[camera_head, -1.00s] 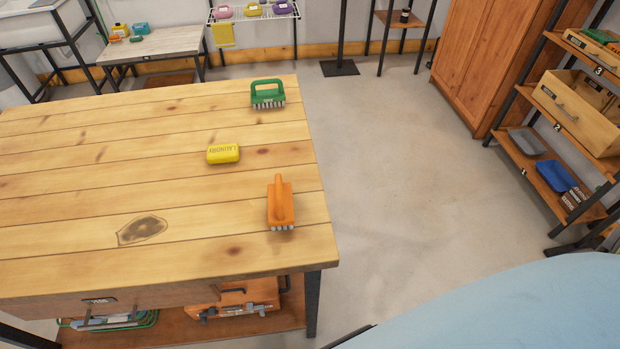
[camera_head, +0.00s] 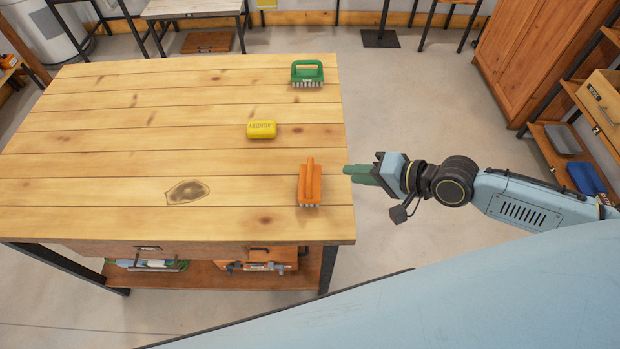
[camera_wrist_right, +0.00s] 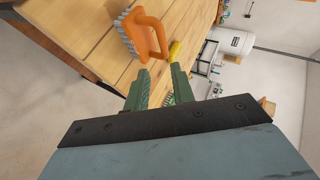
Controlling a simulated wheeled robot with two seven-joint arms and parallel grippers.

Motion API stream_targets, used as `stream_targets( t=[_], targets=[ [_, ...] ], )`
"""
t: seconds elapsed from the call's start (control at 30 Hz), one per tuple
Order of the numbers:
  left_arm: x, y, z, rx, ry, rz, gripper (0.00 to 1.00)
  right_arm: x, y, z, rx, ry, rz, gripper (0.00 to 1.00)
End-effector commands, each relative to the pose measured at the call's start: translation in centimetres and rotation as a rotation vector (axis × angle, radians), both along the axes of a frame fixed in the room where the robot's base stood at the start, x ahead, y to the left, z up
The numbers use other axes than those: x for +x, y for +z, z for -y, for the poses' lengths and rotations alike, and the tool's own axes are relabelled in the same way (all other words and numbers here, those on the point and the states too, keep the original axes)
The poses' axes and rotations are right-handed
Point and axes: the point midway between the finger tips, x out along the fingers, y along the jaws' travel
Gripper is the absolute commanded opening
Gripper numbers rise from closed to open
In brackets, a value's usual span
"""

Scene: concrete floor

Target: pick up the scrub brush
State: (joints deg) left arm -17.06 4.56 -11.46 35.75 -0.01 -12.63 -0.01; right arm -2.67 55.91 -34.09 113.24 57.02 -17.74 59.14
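An orange scrub brush (camera_head: 309,185) with an upright handle and pale bristles sits near the right edge of the wooden table (camera_head: 100,190). A green scrub brush (camera_head: 307,75) of the same kind sits at the table's far right corner. My right gripper (camera_head: 347,170) is just right of the orange brush, beside the table edge, apart from the brush. In the right wrist view its two green fingers (camera_wrist_right: 158,82) are spread with nothing between them, and the orange brush (camera_wrist_right: 140,35) is ahead of them. My left gripper is not in view.
A yellow laundry soap bar (camera_head: 261,129) lies on the table between the two brushes. A shelf rack with a wooden drawer (camera_head: 600,100) and a wooden cabinet (camera_head: 530,55) stand at the right. The table's left half is clear.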

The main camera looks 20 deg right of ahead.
Motion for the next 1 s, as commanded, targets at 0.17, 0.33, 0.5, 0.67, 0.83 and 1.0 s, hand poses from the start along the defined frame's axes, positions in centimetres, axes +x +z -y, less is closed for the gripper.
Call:
stream_targets(
  t=[0.17,0.33,0.5,0.67,0.83,1.0],
  targets=[
    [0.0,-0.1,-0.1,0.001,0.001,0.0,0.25,1.7,-1.1,-2.0,0.013,0.001,-0.002,0.25],
    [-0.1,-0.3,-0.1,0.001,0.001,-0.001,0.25,3.7,-2.8,-3.9,0.009,0.0,-0.002,0.25],
    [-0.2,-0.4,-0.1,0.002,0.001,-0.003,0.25,4.7,-3.7,-4.9,0.007,0.001,-0.002,0.25],
    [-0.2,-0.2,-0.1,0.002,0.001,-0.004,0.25,5.4,-4.2,-5.8,0.008,0.001,-0.001,0.25],
    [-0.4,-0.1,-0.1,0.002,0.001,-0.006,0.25,6.8,-5.5,-7.7,0.007,0.002,-0.001,0.25],
    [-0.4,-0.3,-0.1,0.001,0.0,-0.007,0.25,7.6,-6.3,-8.5,0.005,0.002,0.0,0.25]
  ],
)
